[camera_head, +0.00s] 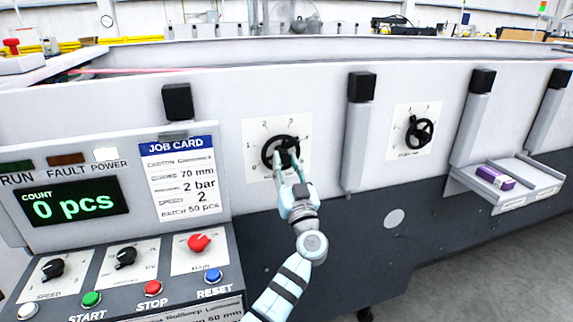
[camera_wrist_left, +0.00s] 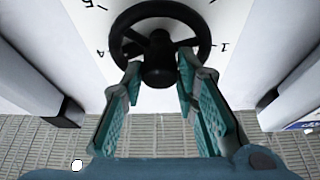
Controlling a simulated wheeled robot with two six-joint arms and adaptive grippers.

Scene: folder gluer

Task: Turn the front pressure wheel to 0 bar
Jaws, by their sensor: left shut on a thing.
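A black hand wheel (camera_head: 267,152) sits on a white plate with a numbered dial (camera_head: 253,128) on the machine's pale front panel. It also shows in the left wrist view (camera_wrist_left: 122,32), with its spokes, its hub and parts of the dial, including a 1, a 4 and a 5. My left gripper (camera_head: 288,158) is at this wheel, its two teal fingers on either side of the hub (camera_wrist_left: 158,72) and shut on it. The exact dial setting cannot be read. A second black wheel (camera_head: 419,131) is on another plate to the right. My right gripper is not in view.
The display and job card (camera_head: 183,178), which reads 2 bar, are to the left. Below them is a control panel with knobs and buttons (camera_head: 153,288). A tray (camera_head: 535,185) holds a purple box (camera_head: 495,177).

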